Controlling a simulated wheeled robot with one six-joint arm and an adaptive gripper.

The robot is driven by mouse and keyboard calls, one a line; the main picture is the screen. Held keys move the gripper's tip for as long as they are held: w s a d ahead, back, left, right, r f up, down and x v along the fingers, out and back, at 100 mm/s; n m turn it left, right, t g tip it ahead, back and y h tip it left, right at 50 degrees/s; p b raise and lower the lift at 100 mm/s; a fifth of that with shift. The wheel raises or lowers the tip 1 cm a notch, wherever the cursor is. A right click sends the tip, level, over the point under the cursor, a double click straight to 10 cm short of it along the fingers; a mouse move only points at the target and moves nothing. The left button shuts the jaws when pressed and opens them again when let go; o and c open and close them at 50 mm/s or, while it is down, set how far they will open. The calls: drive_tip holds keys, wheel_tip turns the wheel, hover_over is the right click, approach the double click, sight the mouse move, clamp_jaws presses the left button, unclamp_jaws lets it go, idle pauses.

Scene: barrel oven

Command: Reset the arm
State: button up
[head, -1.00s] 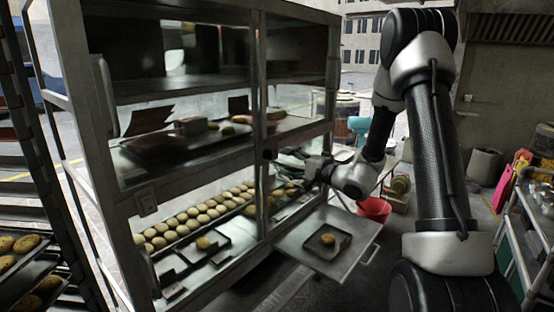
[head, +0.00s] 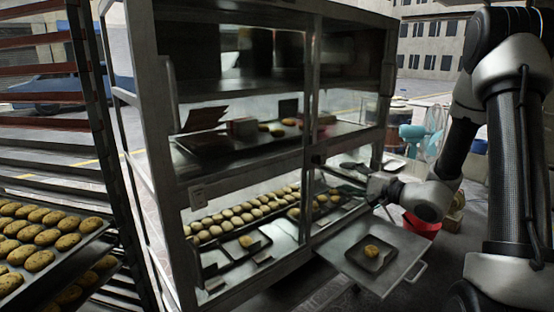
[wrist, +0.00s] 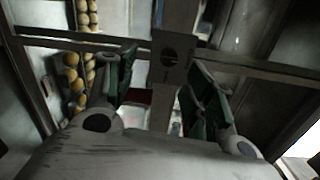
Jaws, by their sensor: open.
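My gripper (head: 350,177) is at the front of the glass-and-metal cabinet (head: 245,166), close to its middle post, in the head view. In the wrist view the gripper (wrist: 162,85) is open, with its green-padded fingers apart and nothing between them. A metal frame piece with a round dark hole (wrist: 170,57) lies ahead of the fingers. My arm reaches in from the right side of the head view.
A pulled-out flat panel (head: 345,255) holds a small tray with one bun (head: 371,251), below the gripper. Rows of buns (head: 245,212) lie on the cabinet's lower shelf. A rack with trays of cookies (head: 38,260) stands at left. A red bucket (head: 422,227) and teal fan (head: 425,135) are behind.

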drive_tip(key=s+a+f+n+g, duration=0.1)
drive_tip(key=s+a+f+g, duration=0.1)
drive_tip(key=s+g, duration=0.5)
drive_tip(key=s+a+f+n+g, duration=0.1)
drive_tip(key=s+f+n+g, duration=0.2)
drive_tip(key=s, duration=0.9)
drive_tip(key=s+d+r+n+g+h, duration=0.1)
drive_tip(key=s+d+r+g+h, duration=0.2)
drive_tip(key=s, duration=0.5)
drive_tip(key=s+d+r+n+t+h, duration=0.1)
drive_tip(key=s+d+r+n+h, duration=0.2)
drive_tip(key=r, duration=0.3)
drive_tip(key=s+d+r+n+t+h, duration=0.2)
drive_tip(key=s+d+r+n+h, duration=0.1)
drive_tip(key=d+r+n+h, duration=0.1)
drive_tip(key=shift+d+r+t+h, duration=0.3)
drive_tip(key=shift+d+r+h, duration=0.1)
drive_tip(key=shift+d+r, duration=0.6)
drive_tip(key=shift+a+r, duration=0.1)
